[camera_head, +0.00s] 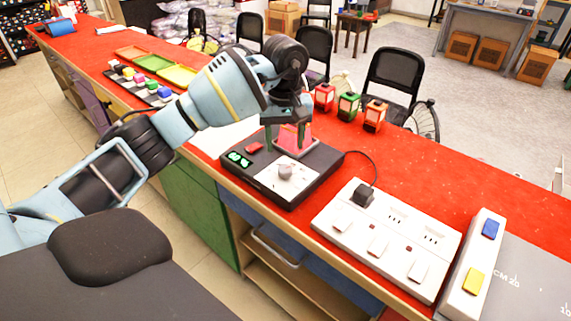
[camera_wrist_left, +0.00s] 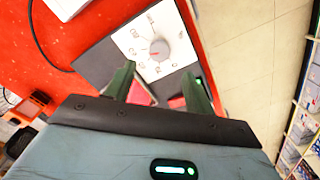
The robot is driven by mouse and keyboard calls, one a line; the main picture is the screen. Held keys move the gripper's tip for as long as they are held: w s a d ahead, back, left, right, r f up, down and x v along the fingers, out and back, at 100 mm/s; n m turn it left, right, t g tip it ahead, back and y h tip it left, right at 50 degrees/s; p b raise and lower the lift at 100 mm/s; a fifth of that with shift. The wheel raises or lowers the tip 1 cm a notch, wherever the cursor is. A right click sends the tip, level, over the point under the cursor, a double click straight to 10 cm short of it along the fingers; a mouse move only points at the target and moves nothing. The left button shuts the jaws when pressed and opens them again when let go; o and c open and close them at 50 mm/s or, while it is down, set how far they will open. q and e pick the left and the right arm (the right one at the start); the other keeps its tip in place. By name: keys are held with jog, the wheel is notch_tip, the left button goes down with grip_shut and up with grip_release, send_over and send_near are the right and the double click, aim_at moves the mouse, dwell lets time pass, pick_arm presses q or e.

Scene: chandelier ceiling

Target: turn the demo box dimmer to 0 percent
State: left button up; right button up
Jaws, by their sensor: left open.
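The demo box (camera_head: 318,178) is a dark box on the red counter, with a white dial plate (camera_head: 268,181) and a grey dimmer knob (camera_head: 285,172). Its green lit display (camera_head: 239,159) is too small to read surely. In the left wrist view the knob (camera_wrist_left: 159,50) with a red mark lies just beyond the open fingertips (camera_wrist_left: 158,70). My right gripper is not in view.
A white power strip (camera_head: 390,245) with a black plug (camera_head: 362,195) is right of the box, joined by a cable. A white switch block (camera_head: 470,265) is further right. Small lanterns (camera_head: 348,106) stand behind. Coloured trays (camera_head: 155,64) are at the far left.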

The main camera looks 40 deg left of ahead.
aim_at(285, 169)
pick_arm(q)
notch_tip(285, 169, down, 8)
jog(key=shift+r, duration=0.2)
dwell(0.3)
jog(key=c, duration=1)
